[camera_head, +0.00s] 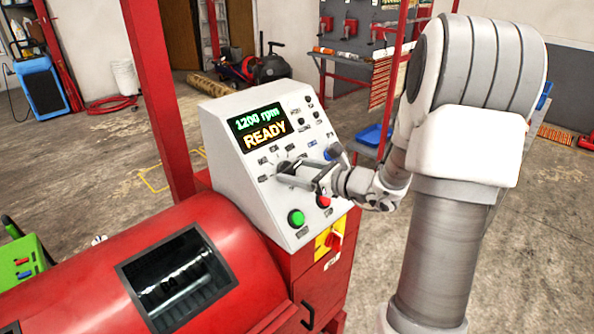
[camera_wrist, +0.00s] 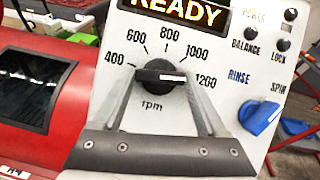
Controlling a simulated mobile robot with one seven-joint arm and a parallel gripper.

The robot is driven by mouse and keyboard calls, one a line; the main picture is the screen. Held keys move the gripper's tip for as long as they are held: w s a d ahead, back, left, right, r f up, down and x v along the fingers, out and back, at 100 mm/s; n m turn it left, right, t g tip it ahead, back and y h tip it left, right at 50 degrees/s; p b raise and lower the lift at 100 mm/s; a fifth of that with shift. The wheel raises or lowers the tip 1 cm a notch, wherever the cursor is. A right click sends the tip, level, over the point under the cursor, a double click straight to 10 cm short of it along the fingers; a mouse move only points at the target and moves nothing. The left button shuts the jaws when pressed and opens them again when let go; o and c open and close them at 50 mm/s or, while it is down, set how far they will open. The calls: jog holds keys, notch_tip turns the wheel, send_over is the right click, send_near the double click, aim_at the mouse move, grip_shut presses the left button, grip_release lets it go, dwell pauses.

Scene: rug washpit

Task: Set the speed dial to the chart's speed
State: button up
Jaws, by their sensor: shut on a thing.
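The speed dial (camera_wrist: 163,77) is a black knob on the sloped white control panel (camera_head: 222,122), ringed by marks from 400 to 1200 rpm. Its white pointer line lies to the right, toward the 1200 mark. The display (camera_head: 262,126) reads "1200 rpm" and "READY". My gripper (camera_head: 289,172) reaches in from the right in the head view. Its two fingers are shut on the dial, one on each side, as the wrist view (camera_wrist: 162,84) shows. The fingers hide part of the dial in the head view. I cannot make out a speed chart.
A blue knob (camera_wrist: 260,117) marked RINSE and SPIN sits right of the dial. A green button (camera_head: 296,217), a red button (camera_head: 323,201) and a red switch on a yellow plate (camera_head: 333,241) are lower down. The red drum (camera_head: 95,270) with a window stands at left.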

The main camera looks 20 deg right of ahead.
jog(key=o, duration=1.3)
jog(key=v, duration=1.7)
jog(key=shift+s+p, duration=0.2)
jog(key=shift+p, duration=0.1)
jog(key=shift+r, duration=0.1)
